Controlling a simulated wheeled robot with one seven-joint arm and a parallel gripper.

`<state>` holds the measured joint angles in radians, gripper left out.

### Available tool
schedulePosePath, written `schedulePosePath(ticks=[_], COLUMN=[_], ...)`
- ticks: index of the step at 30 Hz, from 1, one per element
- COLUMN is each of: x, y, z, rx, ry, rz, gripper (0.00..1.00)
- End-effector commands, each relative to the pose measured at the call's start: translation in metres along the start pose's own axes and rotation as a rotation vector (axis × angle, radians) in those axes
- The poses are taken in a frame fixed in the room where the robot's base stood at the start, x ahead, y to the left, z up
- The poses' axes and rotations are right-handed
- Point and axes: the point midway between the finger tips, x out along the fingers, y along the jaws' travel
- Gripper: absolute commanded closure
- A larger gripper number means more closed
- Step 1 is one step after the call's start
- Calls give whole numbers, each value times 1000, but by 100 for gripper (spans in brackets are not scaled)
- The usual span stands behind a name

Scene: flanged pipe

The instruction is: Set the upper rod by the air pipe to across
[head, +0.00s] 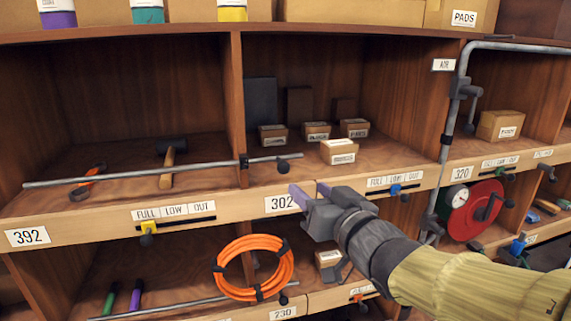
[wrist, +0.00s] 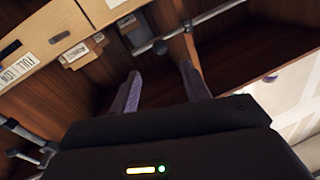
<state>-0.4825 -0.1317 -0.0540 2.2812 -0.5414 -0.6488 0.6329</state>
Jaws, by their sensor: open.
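The grey air pipe (head: 452,120) runs down the right divider beside a white AIR tag (head: 443,65). High on it, a bracket carries a short grey rod (head: 474,108) that hangs down, roughly along the pipe, to a dark knob. My gripper (head: 308,190) is open and empty in front of the shelf edge by the 302 label, left of and below that rod, well apart from it. In the wrist view my two fingers (wrist: 162,82) are spread with nothing between them. A grey bar with a dark knob (wrist: 160,47) shows beyond them; I cannot tell which bar it is.
A long grey bar (head: 130,174) crosses the left upper bay, its knobbed end reaching the middle bay. Small boxes (head: 338,151) stand in the middle bay. An orange hose coil (head: 253,267) hangs below. A red reel (head: 476,210) sits right of the pipe.

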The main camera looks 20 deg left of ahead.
Motion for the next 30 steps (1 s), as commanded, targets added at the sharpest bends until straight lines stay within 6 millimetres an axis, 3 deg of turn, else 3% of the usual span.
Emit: schedulePosePath(ticks=[21,30], x=[104,121], y=[-1,-1], z=[-2,0], rx=[-1,-1], ry=[-3,0], rz=[0,-1], gripper=[53,53])
